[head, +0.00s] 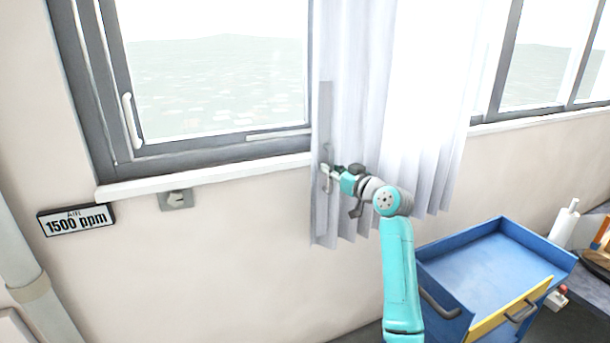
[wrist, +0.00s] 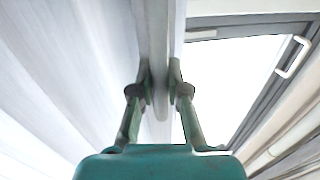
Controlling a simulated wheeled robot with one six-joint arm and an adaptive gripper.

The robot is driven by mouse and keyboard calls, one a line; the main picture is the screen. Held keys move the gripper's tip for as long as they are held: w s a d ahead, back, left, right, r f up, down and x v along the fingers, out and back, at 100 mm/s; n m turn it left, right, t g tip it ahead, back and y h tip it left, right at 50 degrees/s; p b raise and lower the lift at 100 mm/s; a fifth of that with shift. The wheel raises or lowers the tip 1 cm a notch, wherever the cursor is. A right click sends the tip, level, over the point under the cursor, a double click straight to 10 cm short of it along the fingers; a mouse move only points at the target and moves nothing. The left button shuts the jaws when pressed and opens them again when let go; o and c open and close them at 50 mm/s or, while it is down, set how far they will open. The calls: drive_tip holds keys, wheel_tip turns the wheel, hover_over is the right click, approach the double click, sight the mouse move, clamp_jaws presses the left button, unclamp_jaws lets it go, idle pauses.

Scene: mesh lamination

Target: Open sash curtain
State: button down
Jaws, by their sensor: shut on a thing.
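The pale sash curtain (head: 385,90) hangs in folds over the middle of the window wall in the head view. A grey upright strip (head: 322,110) with a pull handle (head: 328,155) runs down its left edge. My gripper (head: 336,171) is at this handle, reaching in from the right. In the wrist view my gripper's two fingers (wrist: 159,80) close on either side of the upright handle bar (wrist: 158,40), and the curtain cloth (wrist: 70,75) fills the left side. The window pane (head: 215,65) left of the curtain is uncovered.
A white window handle (head: 131,120) is on the left frame. A sill (head: 200,175), a small latch plate (head: 176,199) and a sign reading 1500 ppm (head: 76,219) are below. A blue cart (head: 440,262) with a yellow drawer front (head: 505,318) stands at lower right.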

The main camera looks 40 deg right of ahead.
sight(351, 159)
drive_tip(key=s+d, duration=0.1)
drive_tip(key=d, duration=0.2)
drive_tip(key=s+d, duration=0.1)
drive_tip(key=d, duration=0.2)
drive_tip(key=s+d, duration=0.1)
drive_tip(key=d, duration=0.2)
drive_tip(key=shift+d, duration=0.2)
drive_tip(key=c, duration=1.1)
unclamp_jaws()
drive_tip(key=shift+c, duration=0.2)
drive_tip(key=shift+s, duration=0.1)
drive_tip(key=s+a, duration=0.1)
drive_tip(key=s, duration=1)
drive_tip(key=shift+s+a, duration=0.25)
drive_tip(key=shift+s, duration=0.1)
drive_tip(key=shift+f, duration=0.1)
